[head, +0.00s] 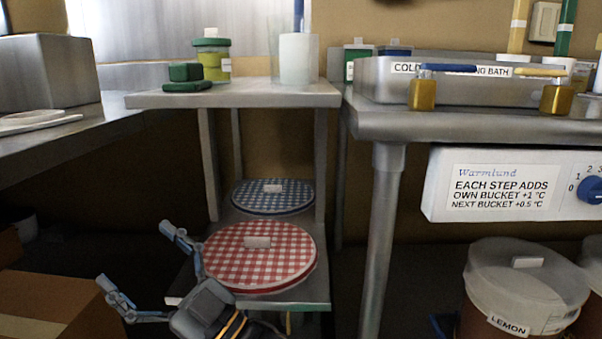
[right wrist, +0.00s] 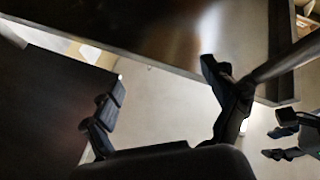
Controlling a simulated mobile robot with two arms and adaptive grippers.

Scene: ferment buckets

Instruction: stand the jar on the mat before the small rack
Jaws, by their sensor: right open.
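A jar (head: 212,60) with a green lid and yellow-green contents stands upright on the top shelf of the small rack (head: 240,97). My right gripper (head: 134,256) is open and empty, low at the left of the rack, with its fingers beside the red-checked lid and well below the jar. In the right wrist view its two fingers (right wrist: 160,92) are spread with nothing between them. Part of what looks like my left gripper (right wrist: 271,144) shows at the right edge there, too small to judge. I cannot make out a mat before the rack.
Red-checked (head: 290,265) and blue-checked (head: 250,204) round lids lie on lower shelves. A steel bath (head: 385,82) stands on the right table. A lemon bucket (head: 510,290) is below.

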